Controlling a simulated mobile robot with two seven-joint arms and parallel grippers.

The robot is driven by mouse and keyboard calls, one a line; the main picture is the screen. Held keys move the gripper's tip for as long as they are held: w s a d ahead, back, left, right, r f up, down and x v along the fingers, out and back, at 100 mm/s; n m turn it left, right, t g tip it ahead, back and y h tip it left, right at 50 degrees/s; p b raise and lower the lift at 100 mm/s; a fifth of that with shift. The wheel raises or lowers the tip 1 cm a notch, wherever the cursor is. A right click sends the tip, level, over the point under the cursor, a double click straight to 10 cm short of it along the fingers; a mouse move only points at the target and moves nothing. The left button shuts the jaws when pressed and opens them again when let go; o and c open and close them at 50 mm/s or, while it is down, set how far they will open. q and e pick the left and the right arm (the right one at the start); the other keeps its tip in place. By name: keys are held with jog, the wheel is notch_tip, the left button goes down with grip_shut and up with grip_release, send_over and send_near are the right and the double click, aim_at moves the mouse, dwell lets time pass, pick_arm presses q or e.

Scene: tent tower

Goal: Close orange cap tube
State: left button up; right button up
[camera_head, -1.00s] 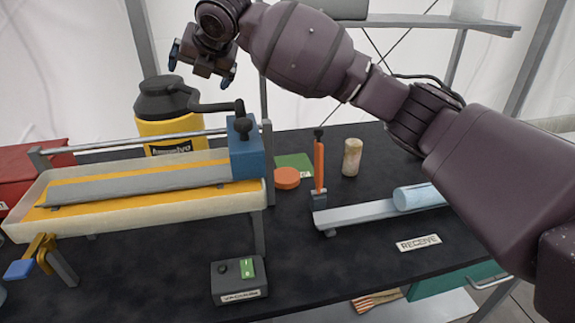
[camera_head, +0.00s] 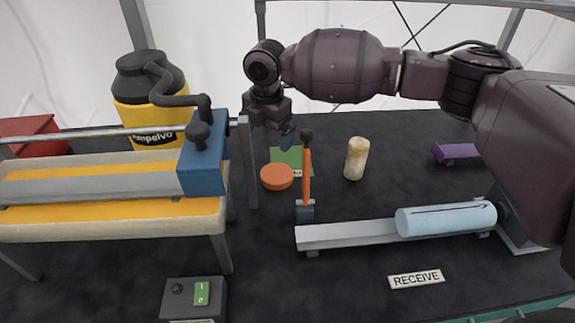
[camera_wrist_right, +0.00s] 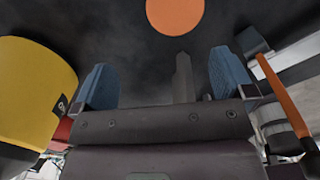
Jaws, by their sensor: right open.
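The orange cap (camera_head: 277,177) lies flat on the dark table beside a green mat; it also shows at the top of the right wrist view (camera_wrist_right: 175,16). The light-blue tube (camera_head: 440,220) lies on its side on a grey rail (camera_head: 350,235). An orange lever (camera_head: 307,175) with a black knob stands upright at the rail's left end. My right gripper (camera_head: 270,130) is open and empty, above the table and behind the cap. Its two blue fingers are apart in the right wrist view (camera_wrist_right: 165,82). My left gripper is in neither view.
A long tray with a blue block (camera_head: 203,160) stands left. A yellow canister (camera_head: 150,110) is behind it. A beige cylinder (camera_head: 356,159), a purple piece (camera_head: 457,153), a switch box (camera_head: 195,298) and a RECEIVE label (camera_head: 416,279) are around.

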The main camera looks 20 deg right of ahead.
jog(key=shift+s+d+f+g, duration=0.35)
jog(key=shift+d+f, duration=0.15)
jog(key=shift+d, duration=0.2)
send_over(277, 173)
jog(key=f, duration=0.5)
jog(key=shift+a+f+b, duration=0.25)
jog(key=shift+b, duration=0.05)
jog(key=shift+w+d+f+b, duration=0.1)
jog(key=shift+d+f+b, duration=0.1)
jog(key=shift+f, duration=1.15)
jog(key=shift+d+f+b, duration=0.1)
jog(key=shift+f+b, duration=0.05)
jog(key=shift+f, duration=1.2)
